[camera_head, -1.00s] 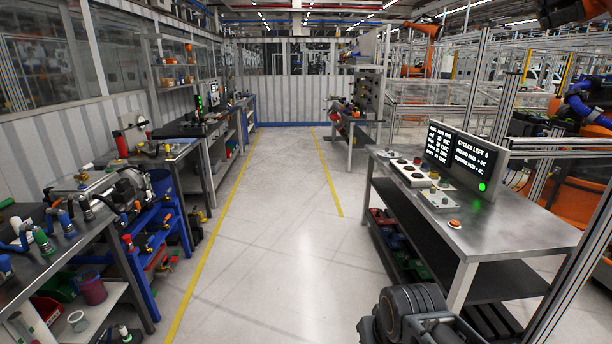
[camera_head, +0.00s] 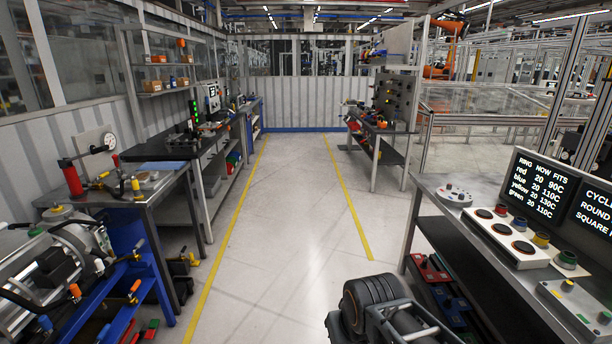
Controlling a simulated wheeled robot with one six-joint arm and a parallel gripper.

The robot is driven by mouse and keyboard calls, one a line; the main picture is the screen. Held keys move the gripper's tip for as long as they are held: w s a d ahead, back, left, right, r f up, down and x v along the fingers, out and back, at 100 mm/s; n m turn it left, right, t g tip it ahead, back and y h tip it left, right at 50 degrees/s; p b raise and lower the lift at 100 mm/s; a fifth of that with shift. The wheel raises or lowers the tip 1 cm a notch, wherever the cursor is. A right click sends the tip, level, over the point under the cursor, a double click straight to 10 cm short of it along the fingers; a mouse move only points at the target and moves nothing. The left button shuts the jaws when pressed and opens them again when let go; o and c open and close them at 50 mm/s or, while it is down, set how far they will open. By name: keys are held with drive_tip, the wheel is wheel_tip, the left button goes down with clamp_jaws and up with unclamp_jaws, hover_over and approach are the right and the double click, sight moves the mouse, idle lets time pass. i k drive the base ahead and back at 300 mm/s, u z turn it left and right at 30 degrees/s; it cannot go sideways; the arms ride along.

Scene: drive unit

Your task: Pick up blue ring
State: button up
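A small blue ring-like piece (camera_head: 519,223) is on the right workbench. It stands at the right edge of a white panel (camera_head: 473,224) with dark round plates, between a red piece (camera_head: 500,210) and a yellow piece (camera_head: 541,239). A green piece (camera_head: 567,260) is nearest me in that row. They are too small to make out their exact shape. A dark ribbed part of my arm with a grey frame, perhaps my gripper (camera_head: 408,328), shows at the bottom, left of the bench and apart from the pieces. Its fingertips are not visible.
A screen (camera_head: 559,195) behind the row lists ring colours and temperatures; red, blue, yellow and green all read 20. A button box (camera_head: 580,309) sits nearer on the bench. The floor aisle (camera_head: 290,220) between yellow lines is clear. Cluttered benches line the left side.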

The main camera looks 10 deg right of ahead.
sight(519, 224)
drive_tip(key=z, duration=0.25)
drive_tip(key=i, duration=1.95)
drive_tip(key=z, duration=1.6)
drive_tip(key=i, duration=1.3)
drive_tip(key=z, duration=1.2)
drive_tip(key=i, duration=0.2)
drive_tip(key=u, duration=0.05)
